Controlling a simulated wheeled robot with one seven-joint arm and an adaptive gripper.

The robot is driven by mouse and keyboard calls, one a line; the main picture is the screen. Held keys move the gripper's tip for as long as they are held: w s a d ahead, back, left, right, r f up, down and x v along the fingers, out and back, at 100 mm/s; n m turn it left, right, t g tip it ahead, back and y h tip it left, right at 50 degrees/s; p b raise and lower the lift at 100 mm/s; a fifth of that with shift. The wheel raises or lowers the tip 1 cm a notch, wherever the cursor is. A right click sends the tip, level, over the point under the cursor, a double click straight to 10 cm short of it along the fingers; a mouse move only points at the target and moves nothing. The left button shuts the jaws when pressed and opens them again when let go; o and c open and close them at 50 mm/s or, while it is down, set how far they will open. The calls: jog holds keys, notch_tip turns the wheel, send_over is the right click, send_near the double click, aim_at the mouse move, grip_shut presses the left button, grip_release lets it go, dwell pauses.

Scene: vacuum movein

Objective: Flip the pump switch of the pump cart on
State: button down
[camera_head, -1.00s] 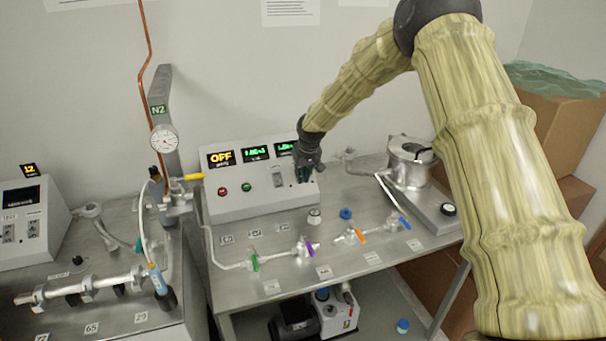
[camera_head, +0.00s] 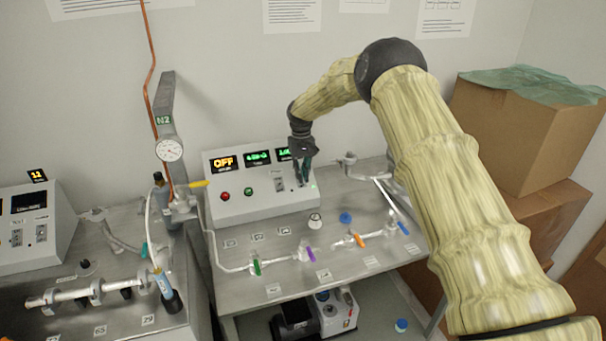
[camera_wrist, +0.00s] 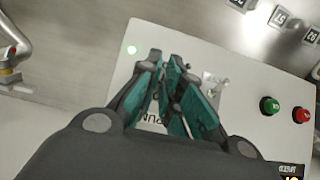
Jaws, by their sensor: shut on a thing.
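The pump cart's pale control box (camera_head: 250,210) has an orange "OFF" display (camera_head: 223,162), two green displays, a red button (camera_head: 225,196) and a green button (camera_head: 248,191). My gripper (camera_head: 303,180) points down at the right end of its front panel. In the wrist view my gripper (camera_wrist: 168,62) has its teal fingers close together over a partly hidden "PUMP" label (camera_wrist: 152,119). The pump switch is hidden between the fingers, which are shut on it. Another switch plate (camera_head: 280,184) is just left of the gripper.
Valves with green (camera_head: 257,267), purple (camera_head: 309,254), orange (camera_head: 360,240) and blue (camera_head: 403,228) handles line the cart top in front of the box. A second bench with a control box (camera_head: 35,225) is at left. Cardboard boxes (camera_head: 520,130) stand at right, behind my arm.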

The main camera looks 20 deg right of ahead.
jog(key=shift+w+d+r+g, duration=0.1)
jog(key=shift+w+r+g, duration=0.15)
jog(key=shift+r+g, duration=0.05)
dwell(0.4)
jog(key=c, duration=1.6)
grip_release()
jog(key=shift+o, duration=0.2)
jog(key=shift+s, duration=0.15)
jog(key=shift+f, duration=0.15)
notch_tip(320, 180, up, 12)
jog(key=w, duration=0.1)
jog(key=shift+w, duration=0.25)
